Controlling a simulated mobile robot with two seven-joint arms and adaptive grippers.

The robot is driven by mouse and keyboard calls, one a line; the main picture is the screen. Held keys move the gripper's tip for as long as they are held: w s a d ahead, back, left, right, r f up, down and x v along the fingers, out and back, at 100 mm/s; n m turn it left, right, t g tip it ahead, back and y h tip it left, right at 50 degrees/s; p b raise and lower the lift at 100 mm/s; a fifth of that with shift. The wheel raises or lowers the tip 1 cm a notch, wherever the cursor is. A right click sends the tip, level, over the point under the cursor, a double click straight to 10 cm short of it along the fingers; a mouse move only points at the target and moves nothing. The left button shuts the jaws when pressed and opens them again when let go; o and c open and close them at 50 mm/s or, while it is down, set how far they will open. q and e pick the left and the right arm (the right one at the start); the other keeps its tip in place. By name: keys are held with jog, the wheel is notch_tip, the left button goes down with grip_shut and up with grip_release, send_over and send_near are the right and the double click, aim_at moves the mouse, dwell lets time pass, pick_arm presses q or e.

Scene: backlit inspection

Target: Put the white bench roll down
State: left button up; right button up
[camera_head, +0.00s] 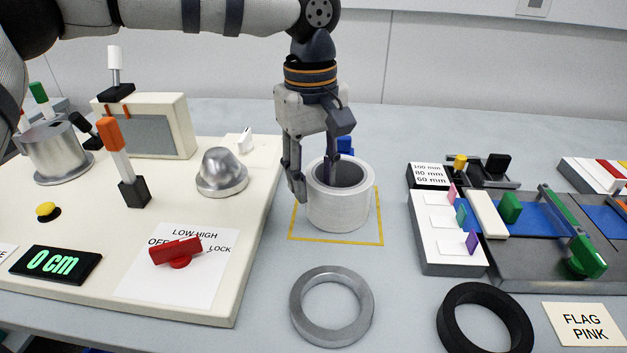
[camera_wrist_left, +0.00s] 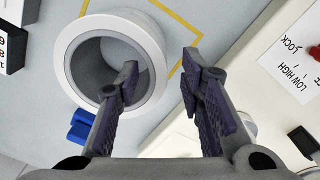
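The white bench roll (camera_head: 338,208) stands upright on the grey table, inside a yellow square outline (camera_head: 335,241). It also shows in the wrist view (camera_wrist_left: 158,62), with its round hole facing up. My left gripper (camera_head: 316,182) points down at the roll's left side. One finger is over or in the hole and the other is outside the wall. In the wrist view the fingers (camera_wrist_left: 160,82) are apart, with a clear gap to the outer finger, so the roll is not clamped. My right gripper is not in view.
A cream panel (camera_head: 245,235) with a red knob (camera_head: 176,250) and levers lies left. A grey ring (camera_head: 332,307) and a black ring (camera_head: 485,322) lie in front. A white block with coloured tabs (camera_head: 440,240) and a blue-and-grey fixture stand right. A blue item is behind the roll.

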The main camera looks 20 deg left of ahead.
pick_arm(q)
notch_tip(320, 180, up, 11)
